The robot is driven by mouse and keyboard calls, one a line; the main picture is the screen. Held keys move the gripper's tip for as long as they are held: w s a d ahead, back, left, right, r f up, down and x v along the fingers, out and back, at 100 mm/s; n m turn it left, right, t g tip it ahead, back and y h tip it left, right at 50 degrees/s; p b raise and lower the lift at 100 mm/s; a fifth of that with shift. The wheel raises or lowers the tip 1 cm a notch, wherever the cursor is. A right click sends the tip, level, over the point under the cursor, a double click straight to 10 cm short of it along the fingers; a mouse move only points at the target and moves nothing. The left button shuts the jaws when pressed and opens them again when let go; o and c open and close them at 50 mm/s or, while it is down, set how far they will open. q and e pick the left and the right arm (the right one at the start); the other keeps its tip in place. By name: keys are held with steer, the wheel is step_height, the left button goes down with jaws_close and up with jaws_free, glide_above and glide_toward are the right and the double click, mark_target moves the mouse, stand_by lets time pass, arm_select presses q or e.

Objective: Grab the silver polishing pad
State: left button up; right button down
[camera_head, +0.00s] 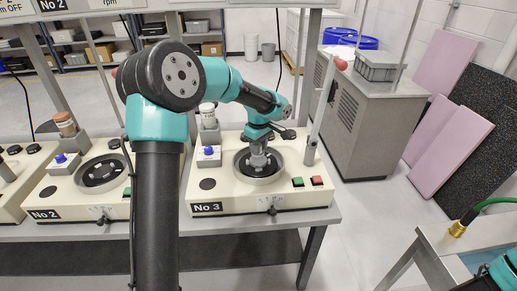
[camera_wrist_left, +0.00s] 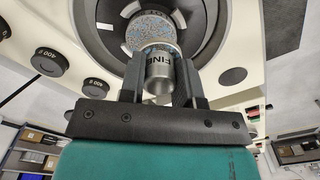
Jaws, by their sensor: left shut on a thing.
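My left gripper (camera_head: 258,165) reaches down into the round bowl (camera_head: 265,178) of the machine marked No 3. In the left wrist view its two fingers (camera_wrist_left: 159,80) are closed on the silver polishing pad (camera_wrist_left: 160,72), a metal cylinder with partly visible lettering. A round speckled grey-blue face (camera_wrist_left: 151,30) shows at the far end of the pad, inside the dark bowl. In the head view the pad is mostly hidden by the gripper. At the lower right of the head view a piece of my right arm shows, but its gripper is out of view.
A white container (camera_head: 208,115) and a blue knob (camera_head: 208,151) stand left of the bowl. A red-tipped lever (camera_head: 340,64) rises on its right. Green (camera_head: 297,182) and red (camera_head: 317,181) buttons sit at the front. Machine No 2 (camera_head: 80,190) is at the left.

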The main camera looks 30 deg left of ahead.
arm_select(q)
steer(key=s+d+r, duration=0.1)
steer(key=s+d, duration=0.6)
steer(key=s, duration=0.5)
steer(key=shift+s+d+r, duration=0.2)
steer(key=shift+s+d, duration=0.15)
steer(key=shift+d, duration=0.05)
steer(key=shift+s, duration=0.1)
